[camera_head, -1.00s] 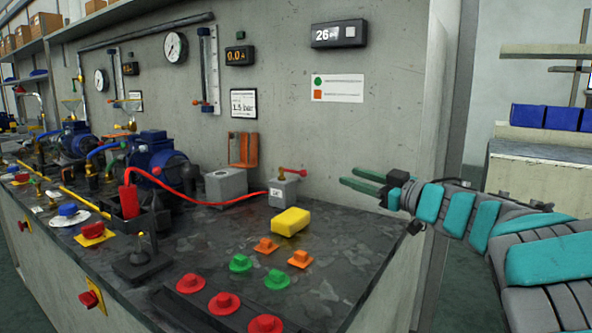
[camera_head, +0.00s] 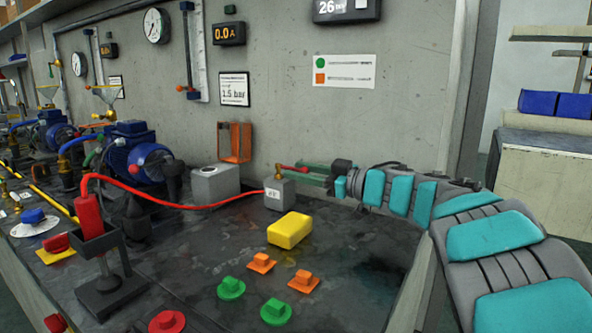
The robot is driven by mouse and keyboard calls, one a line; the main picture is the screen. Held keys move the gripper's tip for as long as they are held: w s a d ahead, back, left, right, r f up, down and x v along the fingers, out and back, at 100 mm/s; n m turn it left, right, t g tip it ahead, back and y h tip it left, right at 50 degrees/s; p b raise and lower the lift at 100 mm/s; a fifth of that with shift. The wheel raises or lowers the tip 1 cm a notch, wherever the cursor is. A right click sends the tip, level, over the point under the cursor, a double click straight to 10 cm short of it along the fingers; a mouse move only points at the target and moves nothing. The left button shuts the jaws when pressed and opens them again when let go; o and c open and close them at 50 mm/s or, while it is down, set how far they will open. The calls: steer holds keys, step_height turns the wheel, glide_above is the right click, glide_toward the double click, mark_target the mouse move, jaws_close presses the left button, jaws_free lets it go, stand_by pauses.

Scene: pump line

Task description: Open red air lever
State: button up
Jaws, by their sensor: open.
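The red air lever (camera_head: 289,168) sits on a brass fitting on top of a small grey box (camera_head: 279,194) with a white label. A red hose runs into the left side of this box. The lever points to the right, toward my gripper (camera_head: 296,171). My gripper has green fingers and comes in from the right, its fingertips beside the lever. The jaws are open. The lever's right end lies close to the fingers; I cannot tell whether it is between them or touching.
A yellow block (camera_head: 290,230) lies in front of the grey box. Orange buttons (camera_head: 303,281) and green buttons (camera_head: 231,288) are nearer on the bench. A larger grey block (camera_head: 215,184) and an orange bracket (camera_head: 235,142) stand to the left. The wall is close behind.

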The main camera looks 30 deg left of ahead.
steer(key=shift+a, duration=0.8)
jaws_close()
stand_by(0.9)
